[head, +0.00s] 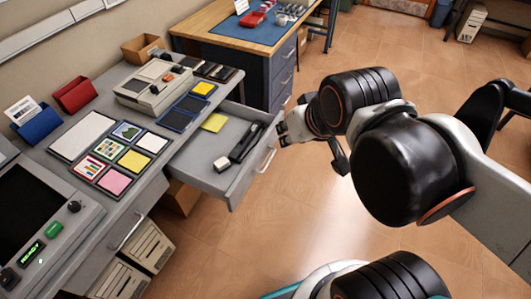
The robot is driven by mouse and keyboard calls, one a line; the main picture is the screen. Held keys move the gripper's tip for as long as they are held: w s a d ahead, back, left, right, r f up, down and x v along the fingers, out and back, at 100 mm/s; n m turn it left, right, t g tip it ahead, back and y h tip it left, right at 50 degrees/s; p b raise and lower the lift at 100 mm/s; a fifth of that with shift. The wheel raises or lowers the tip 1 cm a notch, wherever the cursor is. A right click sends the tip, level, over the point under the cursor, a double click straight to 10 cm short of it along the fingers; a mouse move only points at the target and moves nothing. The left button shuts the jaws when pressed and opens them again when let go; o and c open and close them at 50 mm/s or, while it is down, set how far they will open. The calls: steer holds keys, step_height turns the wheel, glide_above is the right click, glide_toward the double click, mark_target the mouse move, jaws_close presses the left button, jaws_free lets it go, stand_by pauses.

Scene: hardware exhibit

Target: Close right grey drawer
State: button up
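The right grey drawer (193,160) is pulled open from the grey desk at the centre left. Its front faces right and carries a pale bar handle (267,160). A yellow note pad (214,122), a long black object (246,143) and a small white-ended block (222,164) lie inside. My gripper (284,130) is beside the drawer front's far end, just above and right of the handle. My arm links hide part of it, so I cannot tell whether its fingers are open or touch the drawer.
The grey desk (148,190) holds a beige device (152,88), card tiles and a control panel (40,225). Another drawer with a handle (127,232) is shut at the left. A dark blue cabinet (284,75) stands behind the open drawer.

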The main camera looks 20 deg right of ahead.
steer(key=w+m, duration=0.2)
steer(key=w, duration=0.1)
steer(key=w+d+m, duration=0.1)
steer(key=w+m, duration=0.1)
steer(key=w, duration=0.1)
steer(key=w+m, duration=0.2)
steer(key=w, duration=0.1)
steer(key=shift+w+d+r+m+g+y, duration=0.1)
steer(key=shift+d+r+m+g+y, duration=0.2)
steer(key=shift+d+r+m+g, duration=0.1)
jaws_close()
steer(key=w+d+f+m+g+y, duration=0.1)
steer(key=w+d+f+m, duration=0.3)
steer(key=w+f+m, duration=0.25)
steer(key=w+d+f+m+g, duration=0.1)
steer(key=w+d+f+m, duration=0.2)
steer(key=w+f+m, duration=0.4)
steer(key=d+f+m+g+y+b, duration=0.1)
steer(key=d+f+m, duration=0.2)
steer(key=f, duration=0.5)
steer(key=d+f+m+y+b, duration=0.1)
steer(key=d+f+m, duration=0.2)
steer(key=f, duration=0.5)
steer(key=w+a+f+b, duration=0.5)
steer(key=f, duration=0.4)
steer(key=shift+w+a+b, duration=0.2)
steer(key=shift+a+b, duration=0.1)
steer(key=shift+a, duration=0.05)
